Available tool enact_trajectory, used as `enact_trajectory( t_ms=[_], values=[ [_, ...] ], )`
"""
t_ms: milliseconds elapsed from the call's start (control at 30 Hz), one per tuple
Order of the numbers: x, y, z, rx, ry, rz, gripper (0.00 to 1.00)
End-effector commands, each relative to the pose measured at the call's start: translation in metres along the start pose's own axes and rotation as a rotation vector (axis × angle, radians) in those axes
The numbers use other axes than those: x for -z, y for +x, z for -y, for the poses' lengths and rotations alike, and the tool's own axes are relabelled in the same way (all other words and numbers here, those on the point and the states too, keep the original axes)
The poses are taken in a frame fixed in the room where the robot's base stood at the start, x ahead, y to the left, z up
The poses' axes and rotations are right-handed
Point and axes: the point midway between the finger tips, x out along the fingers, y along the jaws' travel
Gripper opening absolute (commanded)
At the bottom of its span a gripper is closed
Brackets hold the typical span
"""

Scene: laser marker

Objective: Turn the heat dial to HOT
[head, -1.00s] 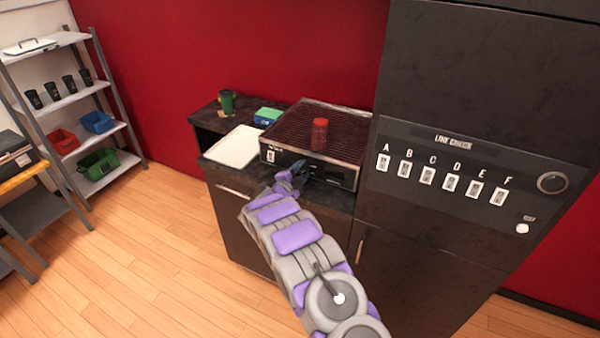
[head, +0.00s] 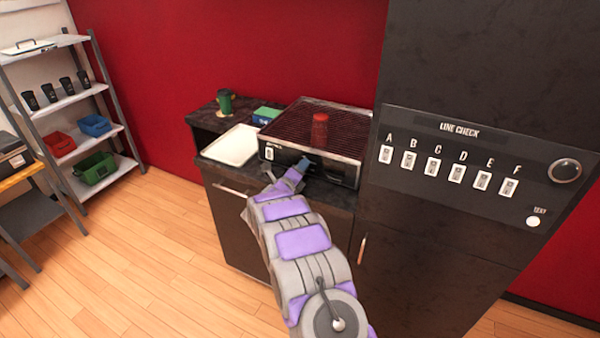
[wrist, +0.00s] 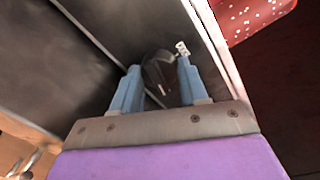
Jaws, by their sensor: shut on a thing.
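The grill (head: 335,135) with its ribbed top stands on the dark counter. My gripper (head: 305,163) is at the grill's front face. In the wrist view the two blue fingers of my gripper (wrist: 162,90) stand on either side of a dark round dial (wrist: 158,72) and are shut on it. A light line shows on the dial's lower part. A small white label (wrist: 182,48) sits beside the dial on the panel; I cannot read it. In the head view the dial is hidden by my gripper.
A red shaker (head: 320,130) stands on the grill top. A white tray (head: 232,147), a green cup (head: 225,102) and a blue-green box (head: 266,116) are to the left. A tall dark cabinet with a switch panel (head: 455,165) stands close on the right.

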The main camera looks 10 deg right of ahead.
Motion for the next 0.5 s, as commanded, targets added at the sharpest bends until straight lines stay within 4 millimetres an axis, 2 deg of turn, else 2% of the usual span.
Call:
enact_trajectory(
  t_ms=[33, 500],
  values=[
    [0.0049, -0.0008, -0.0059, -0.011, 0.031, -0.006, 0.13],
    [0.0056, 0.0002, -0.0085, -0.016, 0.265, 0.011, 0.13]
  ],
)
